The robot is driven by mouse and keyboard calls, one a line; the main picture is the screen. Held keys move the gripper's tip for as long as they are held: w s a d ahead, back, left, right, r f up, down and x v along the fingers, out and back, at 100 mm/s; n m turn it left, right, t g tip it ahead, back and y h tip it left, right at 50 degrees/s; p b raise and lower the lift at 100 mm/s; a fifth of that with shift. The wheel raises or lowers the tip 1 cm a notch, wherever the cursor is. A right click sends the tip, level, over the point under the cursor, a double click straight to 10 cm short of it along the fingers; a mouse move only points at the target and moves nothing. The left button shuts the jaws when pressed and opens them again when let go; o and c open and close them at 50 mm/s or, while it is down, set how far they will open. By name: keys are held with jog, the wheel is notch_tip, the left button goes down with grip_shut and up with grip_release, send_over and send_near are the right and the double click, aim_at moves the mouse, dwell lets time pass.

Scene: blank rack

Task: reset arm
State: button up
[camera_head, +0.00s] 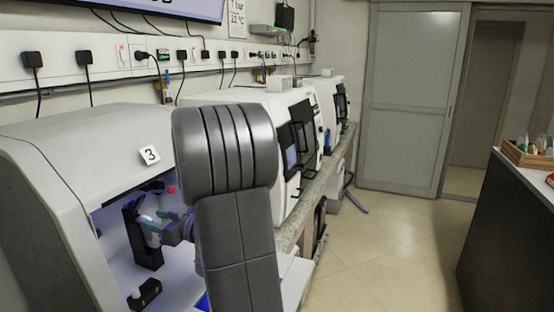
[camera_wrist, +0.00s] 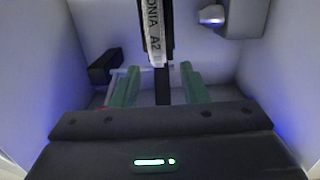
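My gripper (camera_wrist: 159,78) is inside the white machine marked 3 (camera_head: 70,150). In the wrist view its two green fingers stand well apart, with nothing clamped between them. Beyond them a black upright holder carries a white strip labelled "...ONIA A2" (camera_wrist: 154,42). The strip sits above and ahead of the fingertips. In the head view my gripper (camera_head: 152,226) is small beside a black stand (camera_head: 144,247) in the lit chamber. My grey arm reaches in through the opening and hides part of the chamber.
The chamber walls (camera_wrist: 40,75) are close on both sides. A grey fixture (camera_wrist: 240,18) is at upper right and a black block (camera_wrist: 104,67) at left. More white machines (camera_head: 262,105) line the bench. A dark counter (camera_head: 515,225) is at right; the floor (camera_head: 385,250) between is clear.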

jog(key=p+x, duration=0.1)
jog(key=x, duration=0.4)
jog(key=shift+a+r, duration=0.1)
jog(key=shift+r, duration=0.05)
jog(key=v, duration=0.2)
jog(key=r+p+v, duration=0.1)
jog(key=v, duration=0.1)
jog(key=shift+s+d+p, duration=0.1)
jog(key=shift+d+p, duration=0.2)
jog(key=shift+a, duration=0.1)
jog(key=shift+s+d, duration=0.1)
jog(key=shift+d, duration=0.35)
jog(key=shift+f, duration=0.1)
